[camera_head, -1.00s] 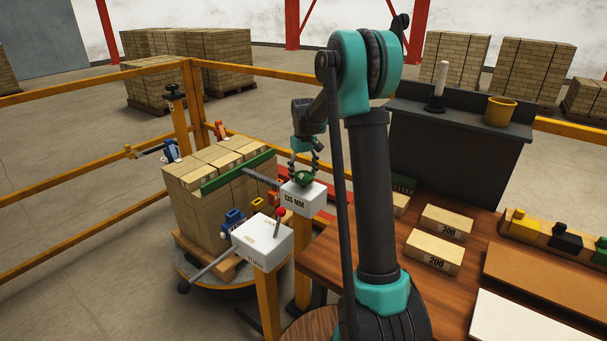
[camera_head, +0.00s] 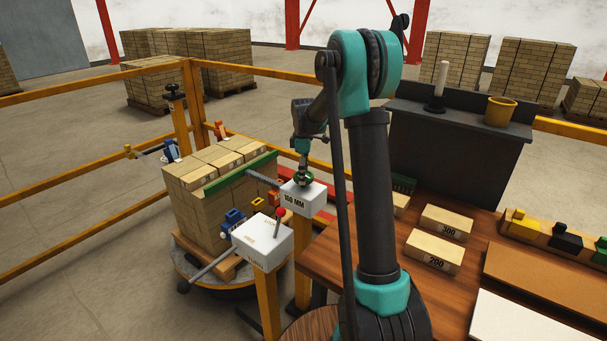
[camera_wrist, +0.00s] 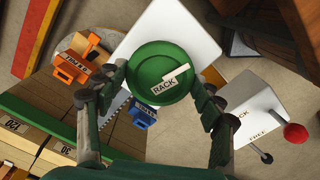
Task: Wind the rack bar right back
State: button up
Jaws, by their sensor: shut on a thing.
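My gripper (camera_head: 303,174) points down and is shut on the round green knob (camera_head: 303,180) on top of the white post box. In the wrist view the knob (camera_wrist: 150,62) carries a RACK label, with one finger on each side of it. The box face (camera_head: 294,199) reads 150 MM. A grey toothed rack bar (camera_head: 262,179) runs left from this box to a long green bar (camera_head: 240,172), which lies along the near top edge of the brick stack (camera_head: 195,208).
A second white box (camera_head: 264,238) in front has a red-balled lever (camera_head: 278,212); a side reads FREE in the wrist view. Blue (camera_head: 233,216) and orange (camera_head: 273,199) clamp-like parts sit between stack and posts. The wooden table (camera_head: 335,255) is at right; a yellow rail (camera_head: 95,188) runs at left.

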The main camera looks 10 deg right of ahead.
jog(key=n, duration=0.5)
jog(key=shift+n, duration=0.3)
jog(key=n, duration=0.9)
jog(key=shift+n, duration=2.7)
jog(key=o, duration=1.2)
jog(key=shift+c, duration=0.2)
notch_tip(320, 180, up, 12)
